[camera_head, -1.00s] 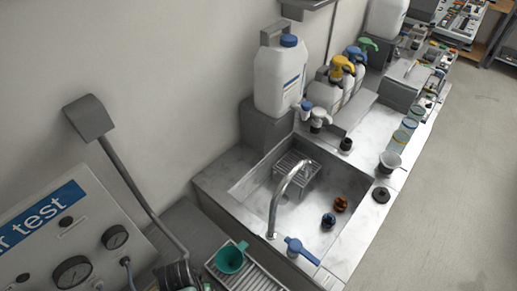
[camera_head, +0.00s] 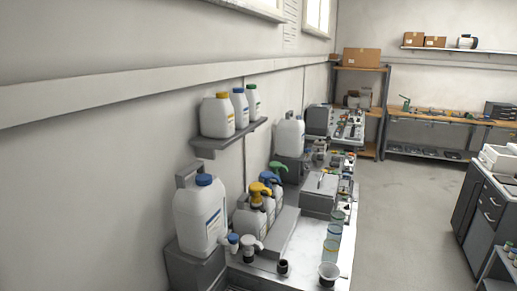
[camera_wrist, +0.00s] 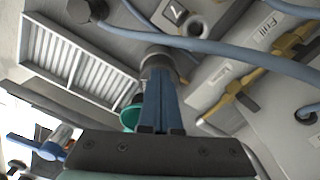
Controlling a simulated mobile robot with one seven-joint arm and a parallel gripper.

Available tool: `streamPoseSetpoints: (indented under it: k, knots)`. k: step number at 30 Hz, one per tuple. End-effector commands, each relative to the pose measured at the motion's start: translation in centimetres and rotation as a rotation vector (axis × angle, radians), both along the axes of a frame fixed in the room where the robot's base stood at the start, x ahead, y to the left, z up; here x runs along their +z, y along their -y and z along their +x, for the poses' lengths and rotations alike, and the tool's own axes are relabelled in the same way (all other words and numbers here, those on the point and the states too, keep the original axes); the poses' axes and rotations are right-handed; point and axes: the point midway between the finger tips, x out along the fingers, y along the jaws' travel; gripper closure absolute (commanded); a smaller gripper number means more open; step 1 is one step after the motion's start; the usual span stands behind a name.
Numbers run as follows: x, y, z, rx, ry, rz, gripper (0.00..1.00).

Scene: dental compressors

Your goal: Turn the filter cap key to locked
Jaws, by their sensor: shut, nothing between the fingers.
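My gripper (camera_wrist: 160,80) shows in the wrist view with its two blue fingers together and nothing visible between them. A grey round fitting (camera_wrist: 157,58) is right at the fingertips; I cannot tell whether they touch it. I cannot tell whether this fitting is the filter cap, and no key or lock marking is clear. A yellow lever (camera_wrist: 217,97) lies to the right of the fingers on a pale panel. My gripper is not in the head view.
Blue hoses (camera_wrist: 225,45) cross above the fingertips in the wrist view. The head view shows a bench with a white canister (camera_head: 200,218), pump bottles (camera_head: 262,205) and open floor (camera_head: 400,215).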

Motion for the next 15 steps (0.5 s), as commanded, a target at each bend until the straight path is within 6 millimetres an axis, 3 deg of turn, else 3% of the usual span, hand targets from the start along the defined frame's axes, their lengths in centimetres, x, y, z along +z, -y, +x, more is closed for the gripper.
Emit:
streamPoseSetpoints:
  k: [15]
  knots:
    - [-0.02, -0.08, 0.62, 0.000, 0.000, 0.000, 1.00]
